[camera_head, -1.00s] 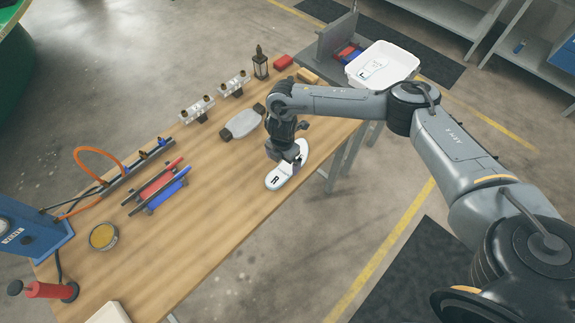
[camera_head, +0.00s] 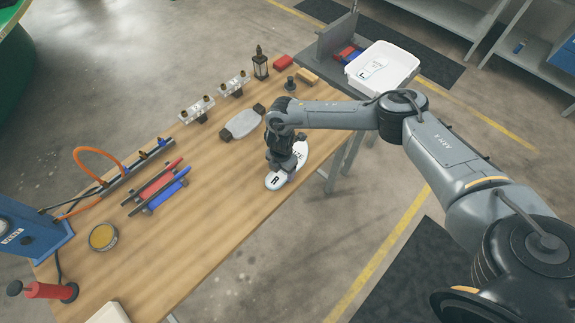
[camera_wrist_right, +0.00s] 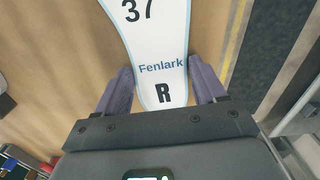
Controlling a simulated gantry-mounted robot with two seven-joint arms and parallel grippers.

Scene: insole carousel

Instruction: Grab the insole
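The white insole (camera_head: 276,181) lies flat on the wooden table near its right edge, partly hidden under my right gripper (camera_head: 284,170). In the right wrist view the insole (camera_wrist_right: 158,45) shows "37", "Fenlark" and "R". There my right gripper (camera_wrist_right: 165,88) is open, with one purple-grey finger on each side of the insole's R end. I see a gap beside at least the left finger; whether either finger touches the insole is not clear. My left gripper does not show.
A grey-white plate-like piece (camera_head: 242,124) with dark ends lies left of the gripper. A white bin (camera_head: 383,68) holding a white piece marked L stands at the back right. Red and blue bars (camera_head: 160,187) lie to the left.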

